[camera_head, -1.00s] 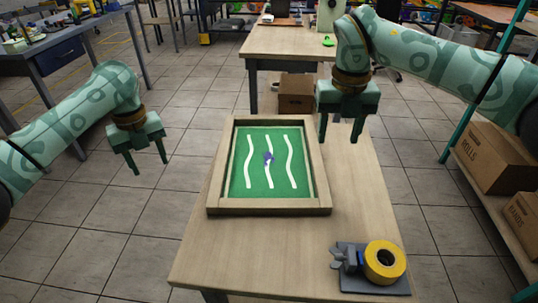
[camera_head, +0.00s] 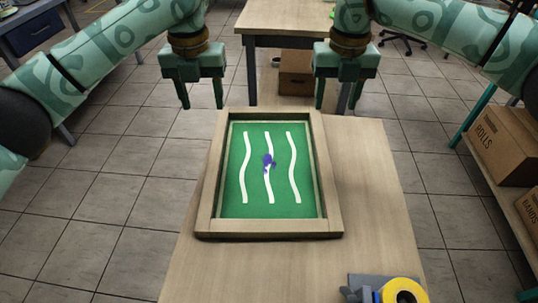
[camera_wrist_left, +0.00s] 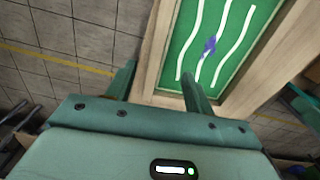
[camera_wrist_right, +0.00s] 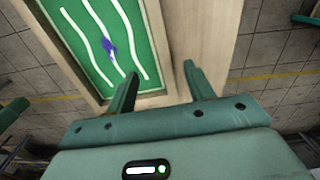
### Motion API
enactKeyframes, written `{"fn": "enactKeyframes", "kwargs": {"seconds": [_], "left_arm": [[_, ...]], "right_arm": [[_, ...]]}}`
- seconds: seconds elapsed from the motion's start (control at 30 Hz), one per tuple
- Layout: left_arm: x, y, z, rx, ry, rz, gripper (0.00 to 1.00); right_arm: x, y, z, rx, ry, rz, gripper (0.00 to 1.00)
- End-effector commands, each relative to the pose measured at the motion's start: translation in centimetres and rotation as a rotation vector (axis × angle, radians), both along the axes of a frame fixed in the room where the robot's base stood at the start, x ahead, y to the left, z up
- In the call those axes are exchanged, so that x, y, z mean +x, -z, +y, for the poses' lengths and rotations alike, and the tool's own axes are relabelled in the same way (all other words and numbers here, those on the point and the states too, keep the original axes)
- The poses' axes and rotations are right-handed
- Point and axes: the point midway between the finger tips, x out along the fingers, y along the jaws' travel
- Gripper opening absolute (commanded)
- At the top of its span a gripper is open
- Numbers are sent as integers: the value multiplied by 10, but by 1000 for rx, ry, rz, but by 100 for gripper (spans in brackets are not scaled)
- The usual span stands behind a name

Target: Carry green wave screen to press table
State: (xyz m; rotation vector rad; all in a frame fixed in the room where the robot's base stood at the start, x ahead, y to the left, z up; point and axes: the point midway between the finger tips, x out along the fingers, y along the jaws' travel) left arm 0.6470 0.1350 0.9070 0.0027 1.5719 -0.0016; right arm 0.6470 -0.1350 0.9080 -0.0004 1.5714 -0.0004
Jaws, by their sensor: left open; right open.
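The green wave screen (camera_head: 235,170) is a wooden frame around a green panel with white wavy lines and a small purple mark. It lies flat on the near wooden table. My left gripper (camera_head: 202,105) is open and empty above the frame's far left corner. In the left wrist view the frame's edge (camera_wrist_left: 152,60) shows beyond and between the left fingers. My right gripper (camera_head: 338,107) is open and empty near the far right corner. In the right wrist view the screen's edge (camera_wrist_right: 156,42) appears beyond the fingers. Any contact with the frame cannot be told.
A yellow tape roll (camera_head: 403,291) on a grey dispenser sits at the near right of the table. Another wooden table (camera_head: 285,18) stands farther back, with a cardboard box (camera_head: 296,84) by it. Shelf boxes (camera_head: 497,144) stand at the right. The table right of the screen is bare.

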Motion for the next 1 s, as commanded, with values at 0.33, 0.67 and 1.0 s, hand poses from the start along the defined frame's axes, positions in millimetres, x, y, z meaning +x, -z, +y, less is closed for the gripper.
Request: {"fn": "enactKeyframes", "kwargs": {"seconds": [0.33,0.67,1.0], "left_arm": [[3,21,0,-1,-2,6,53],[2,85,0,-1,-4,6,53],[2,145,0,0,-4,6,53]], "right_arm": [[2,22,0,1,1,8,53],[2,85,0,1,0,8,53],[2,145,0,1,1,6,53]]}}
